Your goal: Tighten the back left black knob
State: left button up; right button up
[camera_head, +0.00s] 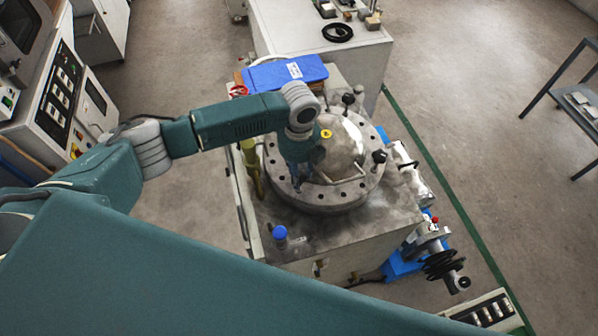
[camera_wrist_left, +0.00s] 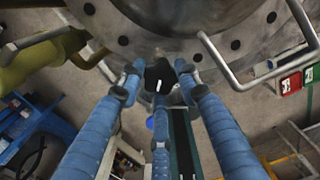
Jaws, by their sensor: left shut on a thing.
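The round metal lid (camera_head: 325,195) with bolts around its rim sits on the grey machine. Black knobs stand at its back right (camera_head: 348,99) and right side (camera_head: 379,157). My left arm reaches over the lid's left part, and the left gripper (camera_head: 299,175) points down there, largely hidden by the wrist. In the left wrist view, its three blue fingers close around a black knob (camera_wrist_left: 158,72) at the flange edge. The gripper is shut on this knob. The arm hides the lid's back left in the head view. My right gripper is not in view.
A metal handle bar (camera_wrist_left: 245,85) rises beside the fingers in the wrist view. A yellow-green pipe (camera_wrist_left: 40,60) lies left of them. A blue-capped bottle (camera_head: 280,233) stands in front. Open floor lies to the right.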

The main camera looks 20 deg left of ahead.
pick_arm(q)
jog(key=shift+w+r, duration=0.1)
jog(key=shift+w, duration=0.05)
jog(key=o, duration=1.2)
jog(key=shift+c, duration=0.2)
notch_tip(320, 180, up, 12)
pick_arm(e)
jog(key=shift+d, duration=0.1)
